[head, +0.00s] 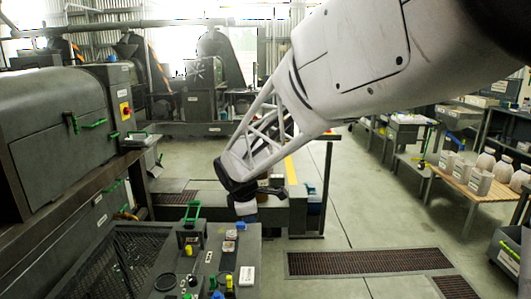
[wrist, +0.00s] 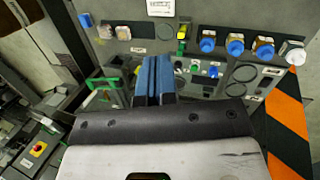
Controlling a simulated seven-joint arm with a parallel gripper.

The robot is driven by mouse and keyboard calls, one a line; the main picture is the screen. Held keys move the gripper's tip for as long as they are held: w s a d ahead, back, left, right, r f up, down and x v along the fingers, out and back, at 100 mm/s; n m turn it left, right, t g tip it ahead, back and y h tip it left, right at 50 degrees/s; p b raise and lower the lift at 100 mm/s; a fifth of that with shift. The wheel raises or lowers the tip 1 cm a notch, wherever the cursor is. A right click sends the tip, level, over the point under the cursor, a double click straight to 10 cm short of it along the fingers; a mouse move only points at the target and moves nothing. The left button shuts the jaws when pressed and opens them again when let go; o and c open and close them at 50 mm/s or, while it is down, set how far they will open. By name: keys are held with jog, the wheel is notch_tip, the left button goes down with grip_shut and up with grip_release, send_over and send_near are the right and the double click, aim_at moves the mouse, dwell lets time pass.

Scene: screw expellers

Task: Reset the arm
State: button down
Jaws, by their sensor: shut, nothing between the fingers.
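My white arm reaches in from the upper right in the head view. My gripper (head: 245,210) hangs at its end, above the far end of a dark bench panel. In the wrist view, its two blue fingers (wrist: 155,62) lie side by side, shut and empty. They point toward a grey panel (wrist: 220,42) with several small items on it. I cannot tell the exact gap between fingertips and panel.
A large grey machine (head: 60,125) stands at left. Jars stand on a wooden table (head: 470,183) at right. Floor grates (head: 350,262) lie in the open aisle.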

jog(key=s+d+r+m, duration=0.3)
jog(key=s+d+m, duration=0.2)
jog(key=s+d, duration=0.3)
jog(key=s+d+r+m, duration=0.2)
jog(key=s+d+m, duration=0.3)
jog(key=s+d, duration=0.25)
jog(key=s+d+m, duration=0.3)
jog(key=s+m, duration=0.1)
jog(key=s, duration=0.5)
jog(key=s+d+f+m+y, duration=0.1)
jog(key=s+d+m, duration=0.3)
jog(key=s, duration=0.5)
jog(key=shift+s+d+f+m+g, duration=0.25)
jog(key=shift+s+m+g, duration=0.1)
jog(key=shift+m, duration=0.45)
dwell(0.5)
